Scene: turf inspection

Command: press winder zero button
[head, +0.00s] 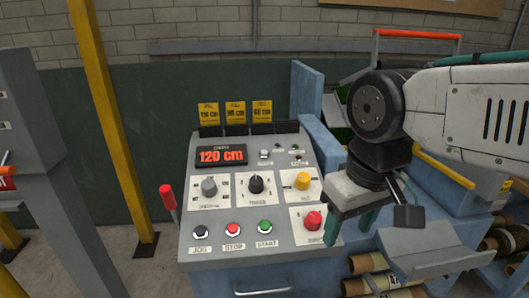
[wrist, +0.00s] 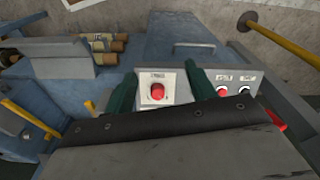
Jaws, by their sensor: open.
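The winder's grey control panel (head: 222,257) shows in the head view with a lit display (head: 221,155) reading 120 cm. A small pale button (head: 264,154) sits right of the display; its label is too small to read, so I cannot tell whether it is the zero button. My gripper (head: 349,230) is open and empty at the panel's right edge, its green fingers pointing down. In the wrist view my gripper's fingers (wrist: 161,82) appear either side of a red knob (wrist: 157,92) on a white plate, apart from it. That red knob (head: 313,220) also shows in the head view.
A grey knob (head: 209,187), black knob (head: 256,185) and yellow knob (head: 303,181) line the panel above the jog (head: 200,232), stop (head: 233,229) and start (head: 265,227) buttons. A red-topped lever (head: 167,198) stands left. Rolls (head: 368,263) lie lower right.

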